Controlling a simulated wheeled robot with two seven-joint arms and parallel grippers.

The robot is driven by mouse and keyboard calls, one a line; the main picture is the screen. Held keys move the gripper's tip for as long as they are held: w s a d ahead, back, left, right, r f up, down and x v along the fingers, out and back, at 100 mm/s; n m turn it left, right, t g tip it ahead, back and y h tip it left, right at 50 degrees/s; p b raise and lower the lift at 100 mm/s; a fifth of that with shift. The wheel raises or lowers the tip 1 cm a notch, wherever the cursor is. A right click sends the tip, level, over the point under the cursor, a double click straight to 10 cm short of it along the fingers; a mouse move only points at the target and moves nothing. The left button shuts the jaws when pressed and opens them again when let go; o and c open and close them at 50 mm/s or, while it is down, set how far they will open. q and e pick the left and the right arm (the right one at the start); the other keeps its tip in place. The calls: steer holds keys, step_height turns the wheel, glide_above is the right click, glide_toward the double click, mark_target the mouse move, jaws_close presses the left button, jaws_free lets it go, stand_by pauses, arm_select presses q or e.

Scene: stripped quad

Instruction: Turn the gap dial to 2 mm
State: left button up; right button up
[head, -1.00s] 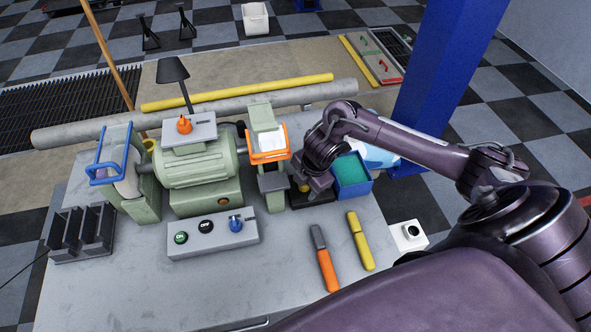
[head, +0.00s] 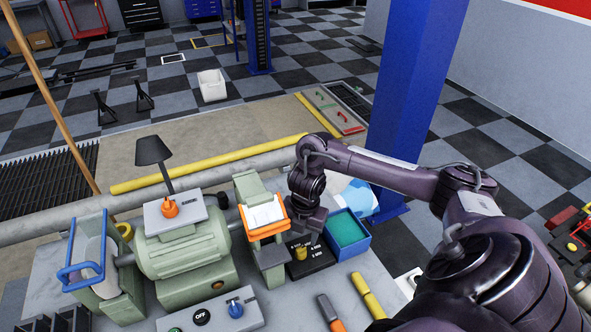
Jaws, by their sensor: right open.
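A black plate (head: 319,262) with small yellow printed marks lies on the bench, right of the green grinder. A yellow knob (head: 301,252) stands on its left part and looks like the gap dial. The marks are too small to read, so I cannot tell its setting. My right gripper (head: 307,222) points down just above and behind the knob, open. It appears apart from the knob and holds nothing visible. My left gripper is not in view.
The green grinder (head: 183,256) has an orange knob (head: 169,208) on top. An orange-framed guard (head: 265,227) stands close left of the plate. A blue bin (head: 365,246) stands close right. A control box with a blue knob (head: 235,309) and two loose tools lie in front.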

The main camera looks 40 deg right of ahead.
mark_target(302, 249)
step_height(302, 249, down, 6)
steer(key=shift+s+f, duration=0.1)
steer(key=shift+s, duration=0.05)
steer(key=shift+f, duration=0.45)
steer(key=c, duration=1)
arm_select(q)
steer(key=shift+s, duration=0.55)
